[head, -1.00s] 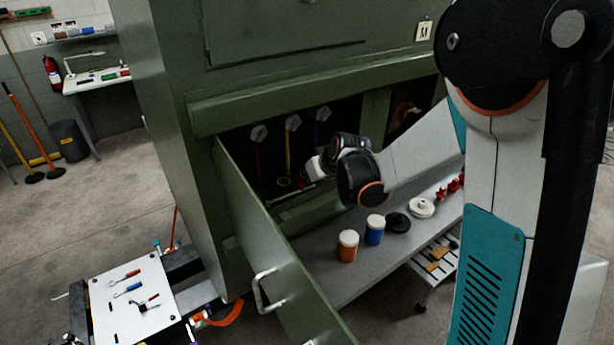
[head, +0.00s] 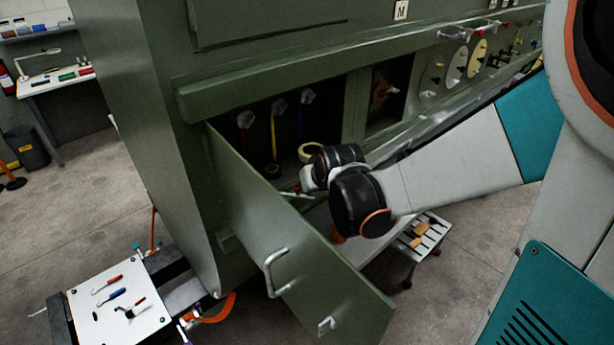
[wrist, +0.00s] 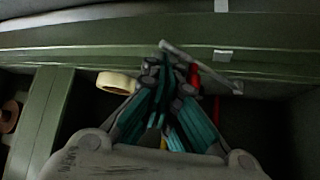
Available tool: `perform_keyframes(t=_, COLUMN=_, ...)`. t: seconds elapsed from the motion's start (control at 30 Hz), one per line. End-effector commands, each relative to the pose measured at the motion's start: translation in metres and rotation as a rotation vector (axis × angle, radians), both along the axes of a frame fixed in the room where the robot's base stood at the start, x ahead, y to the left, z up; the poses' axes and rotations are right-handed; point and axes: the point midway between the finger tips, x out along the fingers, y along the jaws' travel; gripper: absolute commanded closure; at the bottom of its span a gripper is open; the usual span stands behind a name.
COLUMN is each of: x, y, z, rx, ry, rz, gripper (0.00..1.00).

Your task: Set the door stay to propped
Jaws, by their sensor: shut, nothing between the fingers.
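The green door (head: 290,240) of the lower compartment stands open, with a metal handle (head: 275,272) on its outer face. A thin grey rod, which looks like the door stay (head: 289,193), shows at the compartment mouth behind the door. In the wrist view the stay (wrist: 215,73) runs slantwise across, just past my fingertips. My gripper (wrist: 167,70) is shut and empty, its tips close to the stay's upper left end; I cannot tell whether they touch. In the head view my wrist hides the fingers. Whether the stay's far end is seated cannot be told.
A cream tape roll (head: 311,152) lies in the compartment beside my wrist; it also shows in the wrist view (wrist: 117,82). A tool board (head: 118,298) stands at lower left and a small cart (head: 420,238) beyond my forearm. Open floor lies left.

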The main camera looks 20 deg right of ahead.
Motion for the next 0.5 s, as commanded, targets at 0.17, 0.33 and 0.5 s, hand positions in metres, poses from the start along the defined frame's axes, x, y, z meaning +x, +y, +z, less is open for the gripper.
perform_keyframes(t=0.17, x=-0.021, y=0.012, z=0.000, rx=0.000, ry=0.000, rz=0.003, gripper=1.00)
perform_keyframes(t=0.33, x=-0.038, y=0.025, z=0.000, rx=0.000, ry=0.000, rz=0.003, gripper=1.00)
perform_keyframes(t=0.5, x=-0.050, y=0.037, z=0.000, rx=-0.001, ry=0.000, rz=0.004, gripper=1.00)
